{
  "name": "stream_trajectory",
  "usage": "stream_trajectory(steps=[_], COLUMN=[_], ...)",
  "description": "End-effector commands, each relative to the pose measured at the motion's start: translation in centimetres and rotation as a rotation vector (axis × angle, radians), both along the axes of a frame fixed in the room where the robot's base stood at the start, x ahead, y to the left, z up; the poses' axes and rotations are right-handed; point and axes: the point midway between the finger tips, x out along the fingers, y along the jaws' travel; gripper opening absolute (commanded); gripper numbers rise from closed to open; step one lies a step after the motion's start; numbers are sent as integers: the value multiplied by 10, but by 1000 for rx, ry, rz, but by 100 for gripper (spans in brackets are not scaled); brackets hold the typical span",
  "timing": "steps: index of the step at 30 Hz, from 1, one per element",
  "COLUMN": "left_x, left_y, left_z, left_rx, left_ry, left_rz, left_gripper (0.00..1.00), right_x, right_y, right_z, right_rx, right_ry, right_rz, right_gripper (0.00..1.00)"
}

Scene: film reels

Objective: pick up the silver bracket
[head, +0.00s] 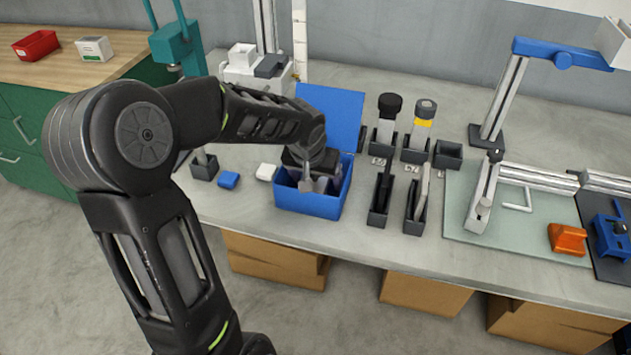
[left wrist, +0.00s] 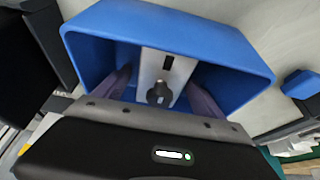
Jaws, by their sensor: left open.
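The silver bracket (left wrist: 178,66) is a flat pale metal plate with a dark slot and a dark round knob. In the left wrist view it stands inside the blue bin (left wrist: 245,52), between the two fingers of my left gripper (left wrist: 162,92). The fingers are apart, one on each side, with visible gaps to the plate. In the head view my left gripper (head: 316,184) reaches down into the blue bin (head: 310,204), and its wrist hides much of the inside. The lower part of the bracket is hidden in the left wrist view. My right gripper is not in view.
A blue lid or panel (head: 333,115) rises behind the bin. Several dark holders with tools (head: 415,208) stand close to its right. An orange part (head: 567,239) lies on the mat (head: 470,228).

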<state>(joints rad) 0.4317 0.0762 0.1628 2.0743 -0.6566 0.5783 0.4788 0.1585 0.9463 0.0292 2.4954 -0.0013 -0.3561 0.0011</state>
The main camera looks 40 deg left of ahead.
Motion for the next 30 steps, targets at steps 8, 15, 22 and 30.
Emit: stream_trajectory(steps=[8, 15, 22, 30], left_x=[0, 0, 0, 0], left_y=[0, 0, 0, 0], left_z=[0, 0, 0, 0], left_rx=[0, 0, 0, 0], left_ry=[0, 0, 0, 0], left_rz=[0, 0, 0, 0], left_gripper=[80, 64, 46, 24], right_x=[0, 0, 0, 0], right_y=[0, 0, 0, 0], right_z=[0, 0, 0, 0], right_rx=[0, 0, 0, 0], right_ry=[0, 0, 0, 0], right_rz=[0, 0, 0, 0], right_gripper=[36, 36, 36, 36])
